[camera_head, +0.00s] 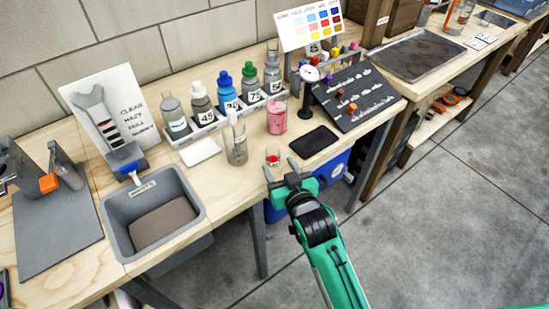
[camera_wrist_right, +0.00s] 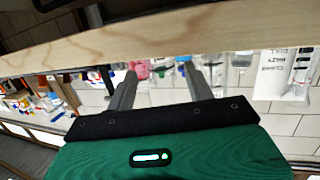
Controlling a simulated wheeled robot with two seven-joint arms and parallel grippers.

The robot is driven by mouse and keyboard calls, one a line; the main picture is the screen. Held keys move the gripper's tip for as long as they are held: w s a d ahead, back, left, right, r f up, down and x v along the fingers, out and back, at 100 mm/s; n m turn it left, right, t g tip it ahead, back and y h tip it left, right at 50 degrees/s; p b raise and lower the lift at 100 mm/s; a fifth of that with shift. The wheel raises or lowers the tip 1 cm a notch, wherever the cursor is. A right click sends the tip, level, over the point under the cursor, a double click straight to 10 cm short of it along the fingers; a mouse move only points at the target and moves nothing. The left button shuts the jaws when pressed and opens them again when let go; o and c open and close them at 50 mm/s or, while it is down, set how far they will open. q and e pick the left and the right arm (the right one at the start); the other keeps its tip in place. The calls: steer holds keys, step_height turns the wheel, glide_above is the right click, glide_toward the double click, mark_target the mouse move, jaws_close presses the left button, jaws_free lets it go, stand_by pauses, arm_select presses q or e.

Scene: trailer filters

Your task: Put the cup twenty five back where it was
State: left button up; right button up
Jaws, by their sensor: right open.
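A small clear cup with red in its bottom (camera_head: 273,157) stands near the front edge of the wooden bench; I cannot read a number on it. My right gripper (camera_head: 281,169) is open and empty, at the bench edge just in front of this cup. In the right wrist view my open fingers (camera_wrist_right: 158,78) point at the bench, with nothing held between them. A larger jar of pink liquid (camera_head: 277,117) stands behind the small cup and also shows in the wrist view (camera_wrist_right: 138,68). My left gripper is out of view.
A rack (camera_head: 228,119) holds several numbered bottles along the back. A grey bin (camera_head: 199,213) is at left, a dark sign board (camera_head: 368,108) at right.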

steer(key=f+v, duration=0.1)
steer(key=v, duration=0.5)
steer(key=s+d+f+g+h, duration=0.1)
steer(key=s+d+f+g, duration=0.15)
steer(key=f, duration=0.65)
steer(key=s+d+f+g+h, duration=0.1)
steer(key=s+d+f+g, duration=0.15)
steer(key=f, duration=0.65)
steer(key=s+d+f+g+h, duration=0.1)
steer(key=s+d+f+g, duration=0.15)
steer(key=f, duration=0.65)
steer(key=s+d+f+m+g+h, duration=0.1)
steer(key=s+d+f+g, duration=0.1)
steer(key=s+d+f, duration=0.3)
steer(key=s+d+f+m+g+h, duration=0.1)
steer(key=s+d+f+g, duration=0.2)
steer(key=s+f, duration=0.8)
steer(key=d+f, duration=0.1)
steer(key=d, duration=0.1)
steer(key=shift+s+d+f+g, duration=0.2)
steer(key=shift+d+f+g, duration=0.05)
steer(key=shift+d+g, duration=0.1)
steer(key=shift+a, duration=0.1)
